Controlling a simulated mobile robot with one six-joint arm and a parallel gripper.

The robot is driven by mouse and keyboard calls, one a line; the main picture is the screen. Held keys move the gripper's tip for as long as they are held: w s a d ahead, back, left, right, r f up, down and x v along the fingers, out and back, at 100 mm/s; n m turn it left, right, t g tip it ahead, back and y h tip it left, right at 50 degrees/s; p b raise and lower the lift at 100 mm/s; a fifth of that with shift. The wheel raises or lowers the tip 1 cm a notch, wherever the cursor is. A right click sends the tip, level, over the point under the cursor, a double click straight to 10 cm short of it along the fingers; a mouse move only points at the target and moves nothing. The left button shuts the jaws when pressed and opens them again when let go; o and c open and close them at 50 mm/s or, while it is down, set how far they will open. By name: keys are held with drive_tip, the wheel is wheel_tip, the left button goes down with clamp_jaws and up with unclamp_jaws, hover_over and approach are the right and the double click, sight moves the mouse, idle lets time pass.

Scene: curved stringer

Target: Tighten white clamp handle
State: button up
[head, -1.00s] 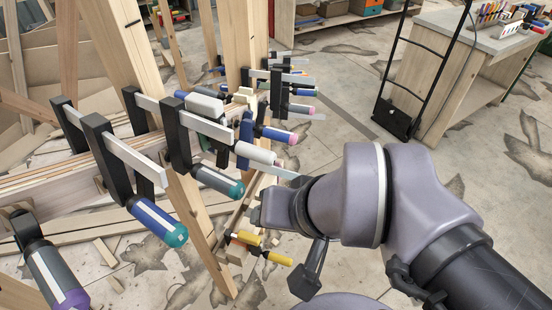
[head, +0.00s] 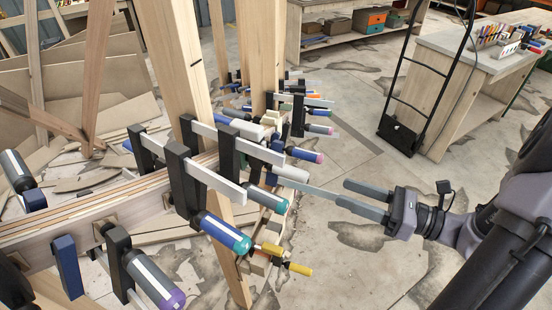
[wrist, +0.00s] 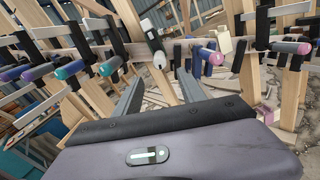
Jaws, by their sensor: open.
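The white clamp handle (head: 290,173) sticks out to the right from the row of clamps in the head view, among teal, blue and pink-tipped handles. In the wrist view, a white handle (wrist: 155,45) with a dark end shows between and beyond the two fingers. My gripper (head: 342,192) is to the right of the white handle in the head view, with its two grey fingers parallel, apart and pointing left at the clamps. Its fingers also show in the wrist view (wrist: 160,74), with nothing held between them.
A blue-and-teal handle (head: 222,234) and a yellow-handled clamp (head: 286,265) stand close below the white handle. A wooden post (head: 180,70) rises behind the clamps. A black hand cart (head: 400,125) and a workbench (head: 465,95) stand back right. Floor right of the clamps is open.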

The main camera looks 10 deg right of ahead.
drive_tip(key=b, duration=0.2)
approach(263, 164)
drive_tip(key=x, duration=0.5)
drive_tip(key=shift+w+d+f, duration=0.1)
drive_tip(key=shift+w+f, duration=0.2)
drive_tip(key=shift+w, duration=0.05)
clamp_jaws()
